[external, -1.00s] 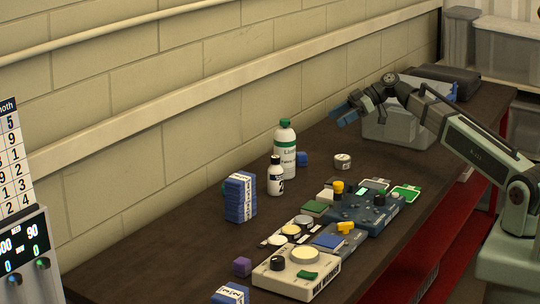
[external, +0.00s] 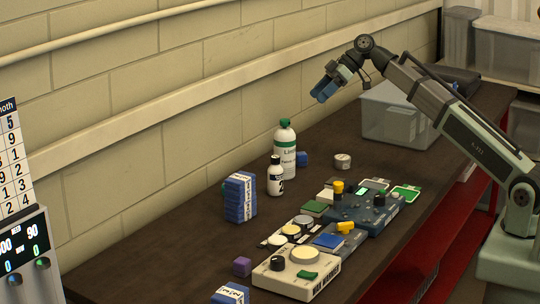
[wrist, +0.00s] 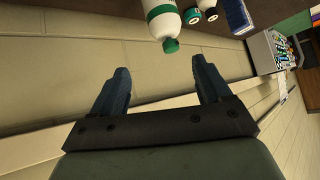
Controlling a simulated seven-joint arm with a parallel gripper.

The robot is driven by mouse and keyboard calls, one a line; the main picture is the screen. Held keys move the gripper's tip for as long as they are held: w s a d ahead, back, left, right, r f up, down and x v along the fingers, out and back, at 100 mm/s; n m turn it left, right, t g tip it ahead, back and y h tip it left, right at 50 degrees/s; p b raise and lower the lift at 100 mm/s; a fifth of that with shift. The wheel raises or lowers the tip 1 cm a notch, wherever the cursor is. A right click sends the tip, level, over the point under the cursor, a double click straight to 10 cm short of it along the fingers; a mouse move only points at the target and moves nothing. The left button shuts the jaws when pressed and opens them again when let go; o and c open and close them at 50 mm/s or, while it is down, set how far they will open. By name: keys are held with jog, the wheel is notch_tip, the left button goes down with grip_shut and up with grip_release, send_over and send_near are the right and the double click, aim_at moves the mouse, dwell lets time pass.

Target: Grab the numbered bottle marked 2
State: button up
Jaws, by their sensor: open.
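The bottle marked 2 (external: 275,181) is small and white with a black cap. It stands upright on the dark bench, in front of a taller white bottle with a green cap (external: 285,155). My gripper (external: 322,93) is open and empty, high above the bench, up and to the right of both bottles. In the wrist view my open fingers (wrist: 162,70) show with nothing between them. The tall bottle (wrist: 160,12) is at the top edge there.
A stack of blue packets (external: 240,197) stands left of the bottles. Electronic modules (external: 365,208) and a pale knobbed box (external: 297,275) fill the bench front. A small round tin (external: 342,161) and a grey bin (external: 395,115) are to the right. The block wall runs close behind.

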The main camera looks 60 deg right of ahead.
jog(key=a+m+g+h, duration=0.2)
jog(key=a, duration=0.8)
jog(key=r+m+h, duration=0.2)
jog(key=h, duration=0.1)
send_over(276, 157)
jog(key=s+d, duration=0.2)
jog(key=s, duration=0.2)
jog(key=x, duration=0.4)
jog(key=s+x, duration=0.1)
jog(key=x, duration=0.3)
jog(key=d+x, duration=0.1)
jog(key=x, duration=0.4)
jog(key=shift+s+f, duration=0.35)
jog(key=shift+f, duration=0.05)
jog(key=shift+x, duration=3)
jog(key=shift+a, duration=0.1)
jog(key=c, duration=1.2)
